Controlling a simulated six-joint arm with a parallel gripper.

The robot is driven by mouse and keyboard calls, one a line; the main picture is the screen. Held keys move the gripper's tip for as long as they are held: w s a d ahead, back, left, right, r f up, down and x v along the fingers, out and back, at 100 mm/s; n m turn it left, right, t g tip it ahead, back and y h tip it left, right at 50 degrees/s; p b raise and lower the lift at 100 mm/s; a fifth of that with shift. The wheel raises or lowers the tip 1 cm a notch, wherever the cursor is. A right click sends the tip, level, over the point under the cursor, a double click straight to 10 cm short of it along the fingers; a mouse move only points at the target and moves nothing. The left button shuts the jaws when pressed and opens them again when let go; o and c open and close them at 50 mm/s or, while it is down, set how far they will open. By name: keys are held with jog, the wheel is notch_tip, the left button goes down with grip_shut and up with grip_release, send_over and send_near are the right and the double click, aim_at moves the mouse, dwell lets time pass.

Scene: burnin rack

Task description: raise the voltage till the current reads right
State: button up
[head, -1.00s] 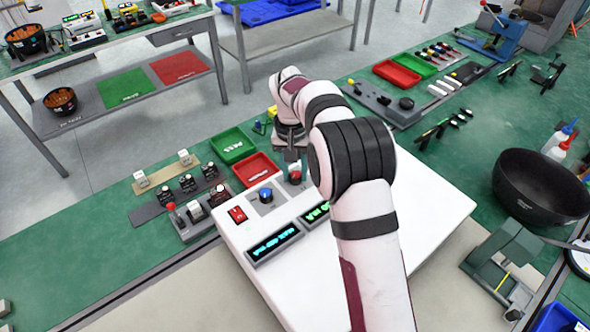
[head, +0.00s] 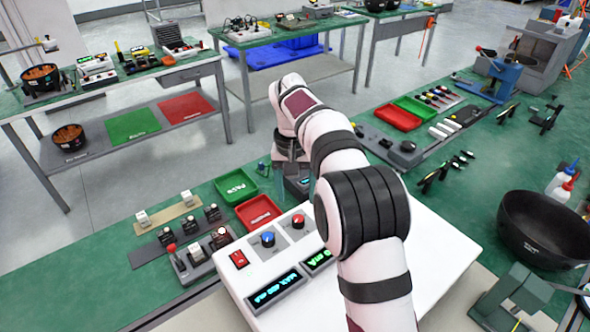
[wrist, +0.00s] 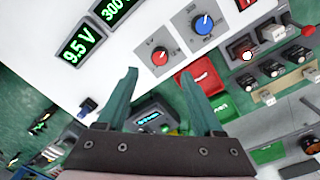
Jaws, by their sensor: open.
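A white power supply (head: 420,240) has a blue knob (head: 268,239), a red knob (head: 298,221), a red switch (head: 239,259) and two lit displays. In the wrist view, the display (wrist: 82,48) nearer the red knob (wrist: 160,57) reads 9.5 V. The other display (wrist: 116,8) shows 300 and is cut off. My gripper (head: 290,165) is above the bench just beyond the supply; it also shows in the wrist view (wrist: 158,75). Its jaws are open, empty and apart from the red knob. A small meter (wrist: 152,117) has a blue readout too small to read.
A green tray (head: 235,172) and a red tray (head: 259,229) lie left of my gripper. Small modules and a fixture with a red-knobbed lever (head: 173,256) stand left of the supply. A black bowl (head: 548,222) and a press (head: 512,300) are at right.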

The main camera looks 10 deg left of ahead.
notch_tip(320, 180, up, 8)
jog(key=shift+a+r, duration=0.15)
jog(key=shift+a, duration=0.05)
jog(key=s+d+r+m+y, duration=0.1)
jog(key=s+d, duration=0.5)
jog(key=s, duration=0.2)
jog(key=s+d+r+m, duration=0.2)
jog(key=s+d, duration=0.3)
jog(key=s, duration=0.3)
jog(key=s+d+f+m, duration=0.1)
jog(key=s+f, duration=0.4)
jog(key=s, duration=0.4)
jog(key=s+d+f+m+y, duration=0.1)
jog(key=s+f, duration=0.3)
jog(key=s, duration=0.5)
jog(key=shift+d+f+m, duration=0.35)
jog(key=shift+d+m, duration=0.05)
jog(key=shift+d, duration=0.15)
